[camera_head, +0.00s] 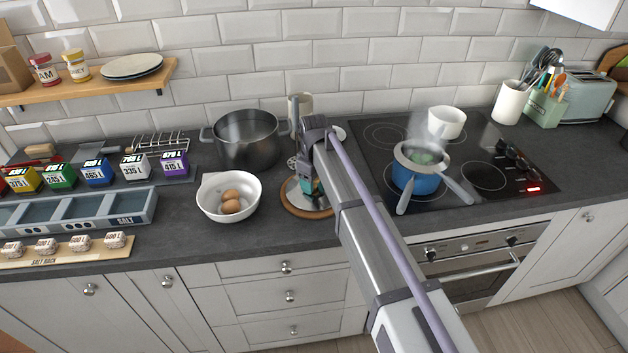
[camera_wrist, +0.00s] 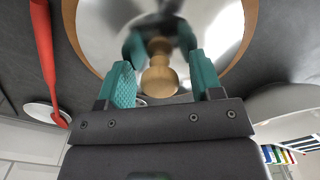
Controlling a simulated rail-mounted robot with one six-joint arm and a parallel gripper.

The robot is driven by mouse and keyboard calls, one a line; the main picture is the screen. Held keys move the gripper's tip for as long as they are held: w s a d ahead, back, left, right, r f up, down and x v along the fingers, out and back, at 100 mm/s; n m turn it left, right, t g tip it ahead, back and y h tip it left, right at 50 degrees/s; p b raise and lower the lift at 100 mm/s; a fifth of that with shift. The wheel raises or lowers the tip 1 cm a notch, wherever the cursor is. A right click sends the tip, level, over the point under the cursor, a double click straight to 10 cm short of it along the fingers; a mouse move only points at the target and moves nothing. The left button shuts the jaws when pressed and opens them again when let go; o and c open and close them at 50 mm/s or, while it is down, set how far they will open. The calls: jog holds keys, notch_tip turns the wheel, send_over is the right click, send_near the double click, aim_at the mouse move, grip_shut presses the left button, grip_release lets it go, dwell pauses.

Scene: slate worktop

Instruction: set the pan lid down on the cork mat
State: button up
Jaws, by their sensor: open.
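The pan lid (camera_wrist: 205,35) is a shiny silver disc with a round wooden knob (camera_wrist: 158,78). It lies on the round cork mat (camera_wrist: 70,22), whose rim shows around it in the wrist view. In the head view the cork mat (camera_head: 303,212) is on the worktop right of the white bowl, and my arm hides much of the lid. My gripper (camera_wrist: 164,80) is open, its teal fingers on either side of the knob with gaps to both. It also shows over the mat in the head view (camera_head: 308,186). The lid mirrors the gripper.
A white bowl of eggs (camera_head: 228,196) stands just left of the mat, and a large grey pot (camera_head: 247,140) behind. A steaming blue saucepan (camera_head: 417,180) is on the hob to the right. A red utensil (camera_wrist: 44,50) lies near the mat in the wrist view.

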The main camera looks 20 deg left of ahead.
notch_tip(320, 180, up, 12)
jog(key=p, duration=1.2)
jog(key=shift+r, duration=0.2)
jog(key=s+d+m, duration=0.3)
jog(key=d, duration=0.9)
jog(key=s+d+m, duration=0.4)
jog(key=d, duration=0.7)
jog(key=s+d+m, duration=0.7)
jog(key=s+d, duration=0.6)
jog(key=d, duration=0.4)
jog(key=shift+d+m, duration=0.15)
jog(key=shift+m, duration=0.15)
jog(key=shift+f, duration=0.15)
notch_tip(320, 180, down, 4)
jog(key=b, duration=0.4)
